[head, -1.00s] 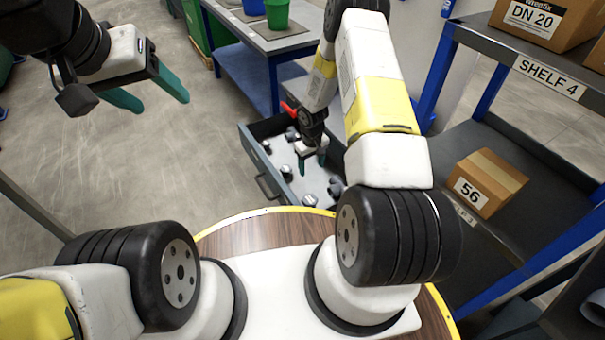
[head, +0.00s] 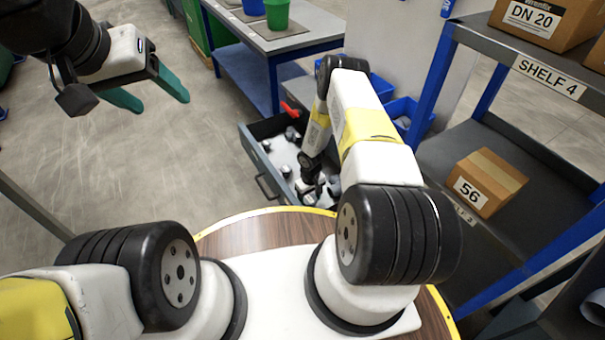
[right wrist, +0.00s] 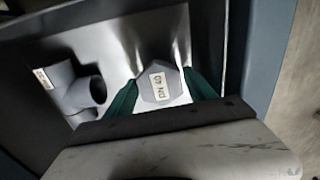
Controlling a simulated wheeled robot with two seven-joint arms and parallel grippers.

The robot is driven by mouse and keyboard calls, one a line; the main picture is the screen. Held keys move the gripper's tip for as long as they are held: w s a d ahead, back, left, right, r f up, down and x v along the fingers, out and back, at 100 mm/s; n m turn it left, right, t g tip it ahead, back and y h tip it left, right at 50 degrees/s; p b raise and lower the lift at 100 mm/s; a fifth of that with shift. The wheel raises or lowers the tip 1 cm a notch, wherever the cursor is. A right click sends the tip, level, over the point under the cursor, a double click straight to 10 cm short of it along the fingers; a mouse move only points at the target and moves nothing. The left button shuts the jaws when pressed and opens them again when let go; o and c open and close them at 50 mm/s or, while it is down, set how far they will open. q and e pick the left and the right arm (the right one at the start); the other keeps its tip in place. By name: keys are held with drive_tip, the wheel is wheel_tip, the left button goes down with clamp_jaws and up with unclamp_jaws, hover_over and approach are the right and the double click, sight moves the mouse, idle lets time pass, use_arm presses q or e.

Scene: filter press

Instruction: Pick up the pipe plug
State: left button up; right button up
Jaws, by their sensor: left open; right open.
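A grey hexagonal piece (right wrist: 158,84), which looks like the pipe plug, lies in the open drawer (head: 258,172). Its label reads DN 40, upside down in the right wrist view. My right gripper (right wrist: 160,79) is open and low in the drawer, with one green finger on each side of the plug. I cannot tell whether the fingers touch it. In the head view my right arm partly covers that spot. My left gripper (head: 155,97) is open and empty, high over the floor at the upper left.
A grey tee fitting (right wrist: 72,88) lies left of the plug, near the drawer wall. Several other fittings lie in the drawer. A workbench (head: 268,38) with green and blue cups stands behind. A shelf unit (head: 484,68) with boxes stands close at the right.

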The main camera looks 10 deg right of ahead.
drive_tip(key=c, duration=1.3)
